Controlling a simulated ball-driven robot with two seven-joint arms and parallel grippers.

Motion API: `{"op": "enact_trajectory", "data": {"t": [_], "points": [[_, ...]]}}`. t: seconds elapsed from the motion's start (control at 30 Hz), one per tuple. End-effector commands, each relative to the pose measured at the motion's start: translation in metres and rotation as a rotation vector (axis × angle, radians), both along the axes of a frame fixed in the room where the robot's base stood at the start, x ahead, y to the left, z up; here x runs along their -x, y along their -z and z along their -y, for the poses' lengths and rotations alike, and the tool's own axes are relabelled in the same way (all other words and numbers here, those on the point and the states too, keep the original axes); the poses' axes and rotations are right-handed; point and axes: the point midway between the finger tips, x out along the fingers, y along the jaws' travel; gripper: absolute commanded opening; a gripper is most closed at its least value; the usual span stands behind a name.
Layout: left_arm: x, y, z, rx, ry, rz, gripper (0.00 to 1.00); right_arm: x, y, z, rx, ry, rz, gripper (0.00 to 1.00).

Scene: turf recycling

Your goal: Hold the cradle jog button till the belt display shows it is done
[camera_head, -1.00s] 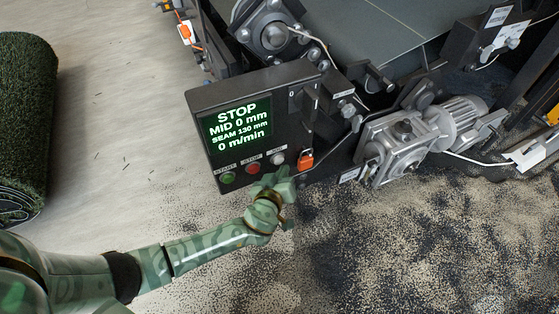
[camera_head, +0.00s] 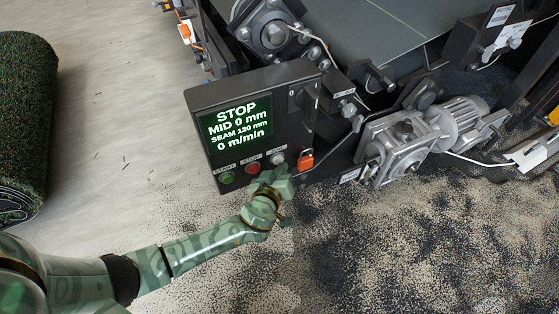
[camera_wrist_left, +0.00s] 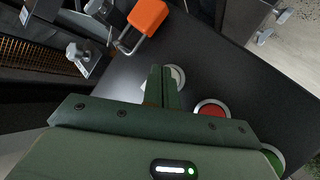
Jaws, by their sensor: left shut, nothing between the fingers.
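The dark control box carries a lit display (camera_head: 237,123) reading STOP, MID 0 mm, SEAM 130 mm, 0 m/min. Below it sit a green START button (camera_head: 228,179), a red STOP button (camera_head: 252,169) and a pale JOG button (camera_head: 277,159). My left gripper (camera_head: 275,176) is shut and empty, just in front of the JOG button. In the left wrist view the shut fingers (camera_wrist_left: 163,84) partly cover the pale button (camera_wrist_left: 178,77), with the red button (camera_wrist_left: 212,110) to their right. I cannot tell whether the tips touch the button. My right gripper is not in view.
An orange padlock (camera_head: 305,160) hangs at the box's right, close to my fingers. A grey gearmotor (camera_head: 402,145) stands farther right. A turf roll (camera_head: 25,125) lies at the far left. Dark granules cover the floor below the box.

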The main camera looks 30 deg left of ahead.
Motion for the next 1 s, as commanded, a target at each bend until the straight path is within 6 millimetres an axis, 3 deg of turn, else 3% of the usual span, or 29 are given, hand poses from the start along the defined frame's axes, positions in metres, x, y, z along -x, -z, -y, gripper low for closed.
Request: {"op": "enact_trajectory", "data": {"t": [1.0], "points": [[-0.0058, -0.0005, -0.0074, -0.001, -0.002, 0.001, 0.0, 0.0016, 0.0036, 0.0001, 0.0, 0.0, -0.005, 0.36]]}}
